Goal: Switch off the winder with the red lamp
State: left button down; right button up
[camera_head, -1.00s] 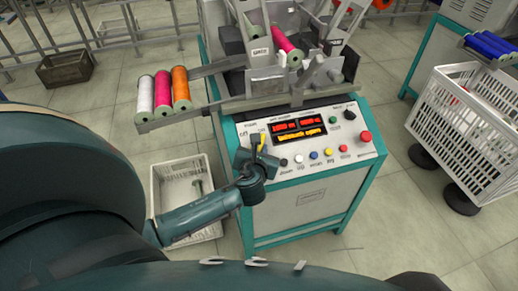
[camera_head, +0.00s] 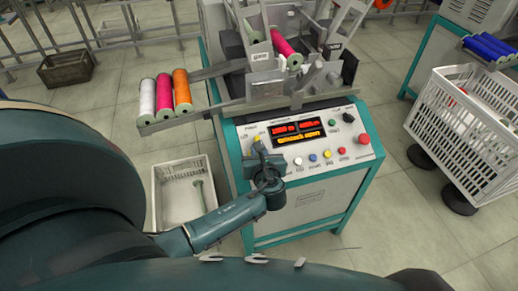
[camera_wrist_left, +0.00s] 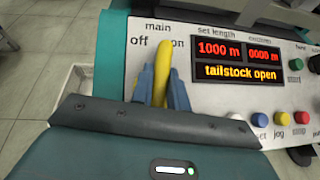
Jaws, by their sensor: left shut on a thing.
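The winder (camera_head: 300,150) stands in front of me with a sloped white control panel. Its yellow main switch lever (camera_wrist_left: 163,62) stands between the words "off" and "on" in the left wrist view, its tip nearer "on". My left gripper (camera_wrist_left: 160,88) is shut on the lever, one blue finger on each side. In the head view my left gripper (camera_head: 258,148) is at the panel's left end and hides most of the lever. The display (camera_wrist_left: 236,58) is lit and reads "tailstock open". I cannot make out a red lamp apart from the red buttons. My right gripper is not in view.
A row of coloured buttons (camera_head: 327,155) and a large red button (camera_head: 364,139) lie right of my gripper. Thread spools (camera_head: 164,95) sit on a rack at left. A white bin (camera_head: 181,194) stands on the floor; a white crate (camera_head: 462,122) stands at right.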

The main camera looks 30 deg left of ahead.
pick_arm(q)
jog(key=n+g+y, duration=0.1)
jog(key=n+g, duration=0.1)
jog(key=n, duration=0.1)
jog(key=n+g+y+p, duration=0.1)
jog(key=n, duration=0.2)
jog(key=shift+r+g+y, duration=0.1)
jog(key=shift+g+y, duration=0.3)
jog(key=shift+n+g, duration=1)
jog(key=shift+n, duration=0.5)
jog(key=shift+n+y, duration=0.3)
jog(key=c, duration=1.4)
grip_release()
jog(key=shift+o, duration=0.2)
jog(key=shift+p, duration=0.3)
notch_tip(320, 180, up, 10)
jog(key=p, duration=0.2)
jog(key=shift+p, duration=0.4)
